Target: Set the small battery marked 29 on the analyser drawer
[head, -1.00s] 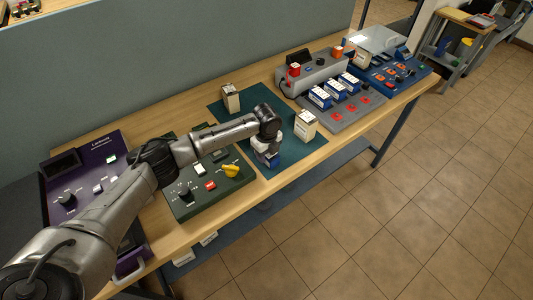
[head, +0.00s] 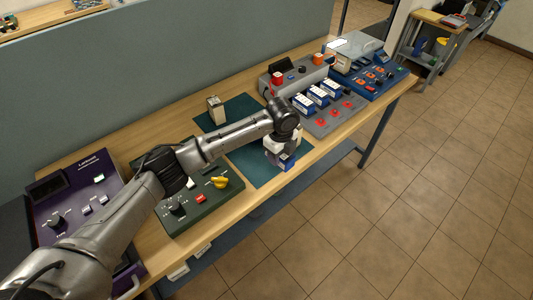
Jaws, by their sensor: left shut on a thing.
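My left gripper (head: 279,153) is low over the front of the green mat, near the table's front edge. It is shut on a small blue-and-white battery (head: 288,162); its number cannot be read and the fingers hide part of it. A beige battery (head: 215,110) stands upright at the back of the mat. Another pale battery is mostly hidden behind my wrist. A purple unit (head: 75,199) with knobs and a screen is at the left; a handle (head: 129,288) shows low on its front. It may be the analyser drawer's. My right gripper is not in view.
A green panel (head: 225,196) with a yellow knob lies left of the mat (head: 241,108). A grey rack (head: 322,120) with several blue-and-white batteries and red buttons is to the right. A blue unit (head: 362,80) stands beyond it. Bare mat shows around my forearm.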

